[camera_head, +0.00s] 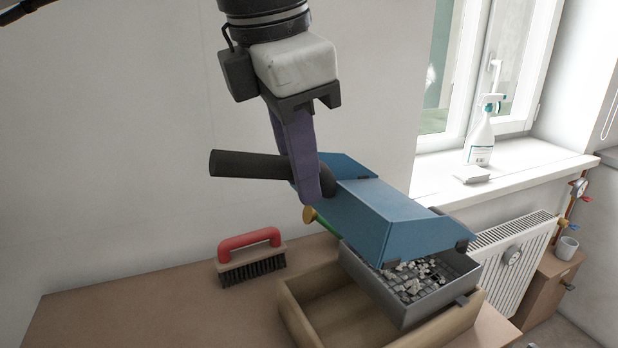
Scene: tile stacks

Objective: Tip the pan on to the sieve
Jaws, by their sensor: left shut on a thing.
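My left gripper (309,185) comes down from the top and is shut on the black handle (245,164) of the blue pan (385,218). The pan is held in the air, tilted down to the right, with its low edge over the sieve. The grey sieve (411,310) is a square-sided tray with several pale grey bits (420,285) in it. It sits on the right part of a wooden frame (300,320). The pan hides the sieve's back part, and the pan's inside is turned away from view. My right gripper is not in view.
A red-handled brush (250,257) stands on the brown table (130,300), left of the frame. A brass-tipped green rod (318,221) shows under the pan. A spray bottle (480,135) stands on the windowsill, above a radiator (510,265). The table's left part is clear.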

